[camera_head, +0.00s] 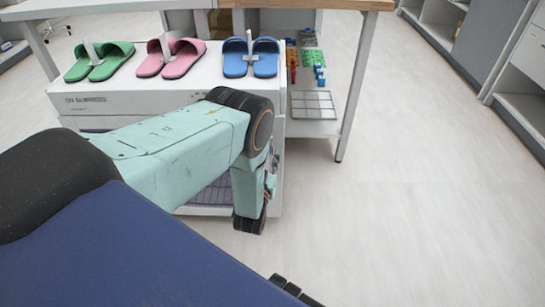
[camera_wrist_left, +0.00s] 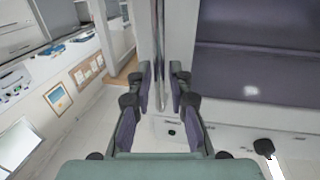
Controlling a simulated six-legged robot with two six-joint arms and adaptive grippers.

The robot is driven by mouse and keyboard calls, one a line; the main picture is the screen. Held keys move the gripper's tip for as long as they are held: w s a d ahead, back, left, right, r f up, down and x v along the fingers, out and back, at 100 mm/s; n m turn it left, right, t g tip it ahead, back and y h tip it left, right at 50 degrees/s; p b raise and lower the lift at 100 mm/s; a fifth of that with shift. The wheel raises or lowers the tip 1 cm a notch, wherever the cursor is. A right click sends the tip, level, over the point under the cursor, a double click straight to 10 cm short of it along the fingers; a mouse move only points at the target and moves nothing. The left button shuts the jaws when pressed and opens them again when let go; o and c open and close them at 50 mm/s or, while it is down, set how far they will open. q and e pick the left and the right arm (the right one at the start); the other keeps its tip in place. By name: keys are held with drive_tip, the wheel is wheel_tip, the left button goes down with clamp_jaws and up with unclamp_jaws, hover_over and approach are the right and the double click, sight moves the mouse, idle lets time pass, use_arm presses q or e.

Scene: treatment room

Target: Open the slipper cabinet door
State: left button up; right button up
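The white slipper cabinet (camera_head: 108,104) stands ahead at the left in the head view, with green (camera_head: 100,62), pink (camera_head: 171,57) and blue (camera_head: 251,57) slippers on top. My left arm crosses its front and hides much of it. A purple-grey surface low inside shows below the arm. My left gripper (camera_head: 254,205) points down at the cabinet's right front corner. In the left wrist view the gripper's fingers (camera_wrist_left: 161,76) are apart, with a narrow pale upright strip beyond the gap. I cannot tell whether that strip is the door's edge or whether they touch it. Purple-grey panels fill the right side there.
A wood-topped table (camera_head: 352,85) stands behind and right of the cabinet; its lower shelf holds a wire rack (camera_head: 312,105) and small coloured items. Grey-white cabinets (camera_head: 520,75) line the far right. The pale floor (camera_head: 430,210) to the right is clear.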

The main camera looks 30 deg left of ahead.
use_arm(q)
drive_tip(key=shift+x, duration=0.85)
drive_tip(key=shift+c, duration=0.2)
clamp_jaws()
